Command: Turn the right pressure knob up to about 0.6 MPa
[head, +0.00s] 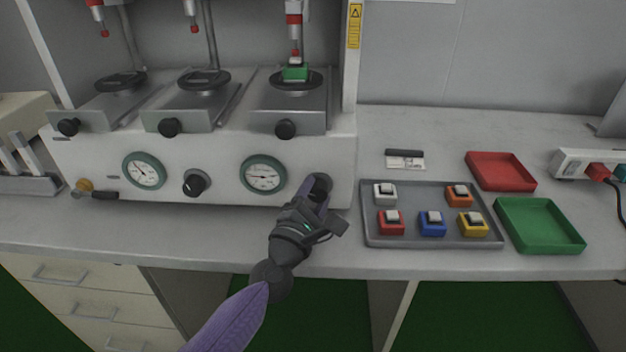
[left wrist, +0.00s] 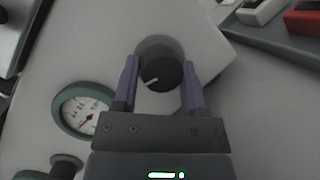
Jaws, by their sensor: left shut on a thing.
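The right pressure knob (left wrist: 160,76) is black with a white pointer line. In the left wrist view it sits between the two purple fingers of my left gripper (left wrist: 161,84), which is shut on it. In the head view my left gripper (head: 318,190) is at the right end of the machine's front panel and hides most of this knob. The right pressure gauge (head: 263,174), green-rimmed with a white face, is just left of the gripper. It also shows in the left wrist view (left wrist: 84,109); its reading is too small to tell. My right gripper is out of view.
The left gauge (head: 144,170) and left knob (head: 196,183) are further left on the panel. A grey tray (head: 374,214) with several coloured button blocks lies right of my arm, beside a red tray (head: 500,171) and a green tray (head: 540,225).

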